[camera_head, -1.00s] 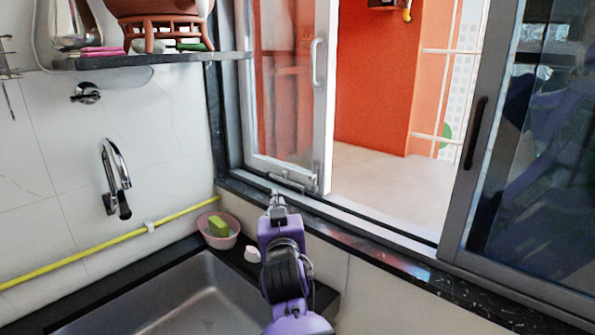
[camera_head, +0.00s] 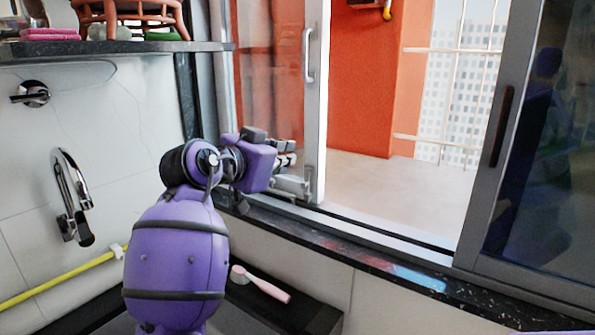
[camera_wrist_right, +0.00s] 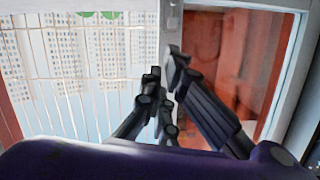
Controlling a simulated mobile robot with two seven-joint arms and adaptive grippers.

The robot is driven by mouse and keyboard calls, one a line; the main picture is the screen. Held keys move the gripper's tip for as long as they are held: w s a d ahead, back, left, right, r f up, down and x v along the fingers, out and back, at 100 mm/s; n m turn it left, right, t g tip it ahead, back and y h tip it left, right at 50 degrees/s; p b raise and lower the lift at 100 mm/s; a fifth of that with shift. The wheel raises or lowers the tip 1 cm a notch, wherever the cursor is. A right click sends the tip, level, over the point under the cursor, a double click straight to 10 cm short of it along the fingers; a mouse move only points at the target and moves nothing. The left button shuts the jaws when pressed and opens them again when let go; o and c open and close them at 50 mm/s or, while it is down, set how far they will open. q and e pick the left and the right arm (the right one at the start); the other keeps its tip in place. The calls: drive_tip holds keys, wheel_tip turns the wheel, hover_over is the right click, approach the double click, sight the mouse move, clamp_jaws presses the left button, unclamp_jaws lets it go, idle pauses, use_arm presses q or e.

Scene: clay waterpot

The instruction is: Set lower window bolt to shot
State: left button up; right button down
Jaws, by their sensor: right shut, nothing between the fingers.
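The lower window bolt (camera_head: 293,187) is a small grey metal fitting at the foot of the sliding window frame, just above the sill. My right gripper (camera_head: 290,159) is shut and empty, at the bolt, its fingertips just above it and pointing right. The gripper and hand cover part of the bolt, and I cannot tell if they touch. In the right wrist view the dark fingers (camera_wrist_right: 168,75) lie in front of the light window upright, between the railing view and the red-brown pane. How far the bolt is slid cannot be told. My left gripper is out of view.
A dark stone sill (camera_head: 340,245) runs below the window. A brush with a pink handle (camera_head: 268,287) lies on the sink's dark edge. A tap (camera_head: 74,195) and a shelf (camera_head: 110,48) are on the left wall. The opening beside the window frame is clear.

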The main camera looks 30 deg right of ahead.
drive_tip(key=x, duration=0.5)
drive_tip(key=p+x, duration=0.1)
drive_tip(key=x, duration=0.4)
drive_tip(key=shift+d+r+p, duration=0.1)
drive_tip(key=shift+r+p, duration=0.1)
drive_tip(key=shift+p, duration=0.1)
drive_tip(key=f, duration=0.3)
drive_tip(key=shift+w+a, duration=0.2)
drive_tip(key=shift+w, duration=0.05)
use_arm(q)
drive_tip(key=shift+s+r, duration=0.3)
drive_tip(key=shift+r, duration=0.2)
use_arm(e)
drive_tip(key=shift+w+a+f, duration=0.1)
drive_tip(key=shift+f, duration=0.5)
